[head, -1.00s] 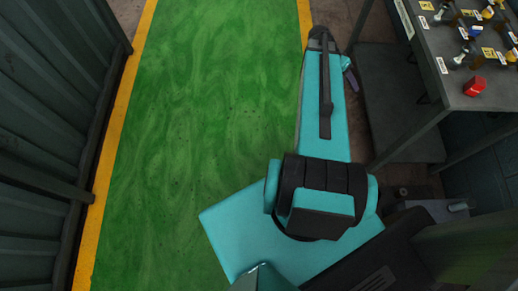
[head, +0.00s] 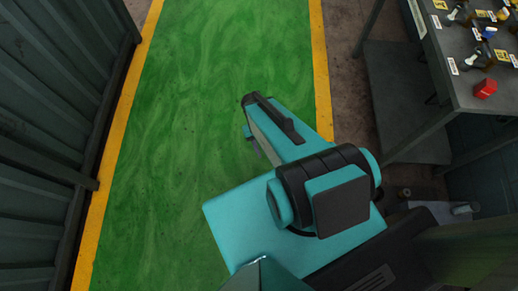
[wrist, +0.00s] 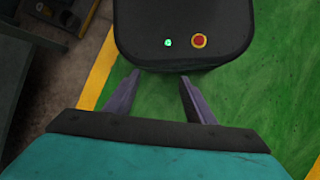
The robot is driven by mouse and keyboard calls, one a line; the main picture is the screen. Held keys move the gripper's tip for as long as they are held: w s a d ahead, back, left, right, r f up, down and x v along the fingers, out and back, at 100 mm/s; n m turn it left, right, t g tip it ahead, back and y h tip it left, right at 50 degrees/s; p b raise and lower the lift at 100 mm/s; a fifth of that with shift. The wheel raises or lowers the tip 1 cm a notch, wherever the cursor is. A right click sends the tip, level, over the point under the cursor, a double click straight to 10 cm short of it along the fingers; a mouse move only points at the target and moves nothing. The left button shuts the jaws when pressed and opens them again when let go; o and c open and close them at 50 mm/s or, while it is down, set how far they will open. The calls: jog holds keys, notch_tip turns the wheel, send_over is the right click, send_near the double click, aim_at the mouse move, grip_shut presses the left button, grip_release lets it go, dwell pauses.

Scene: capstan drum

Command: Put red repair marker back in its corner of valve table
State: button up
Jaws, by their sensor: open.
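The red repair marker (head: 486,89) sits on the grey valve table (head: 475,103) at the right of the head view, near the table's front corner. It looks like a small red block. My gripper shows in the wrist view (wrist: 160,98) with its two fingers apart and nothing between them. It is over the green floor, well away from the table and the marker. In the head view the arm hides most of the gripper. The marker is not visible in the wrist view.
Several small valves with labels, such as one bottle-like valve (head: 478,58), stand on the table behind the marker. A lower shelf (head: 405,110) is under it. The green floor (head: 215,100) between yellow lines is clear. A dark corrugated wall (head: 50,110) runs along the left.

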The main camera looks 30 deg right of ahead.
jog(key=s+a+f+n, duration=0.2)
jog(key=s+a, duration=0.3)
jog(key=a, duration=0.1)
jog(key=shift+n+g+y, duration=0.3)
jog(key=shift+g, duration=0.1)
jog(key=shift+w, duration=0.1)
jog(key=shift+c, duration=0.5)
jog(key=c, duration=0.4)
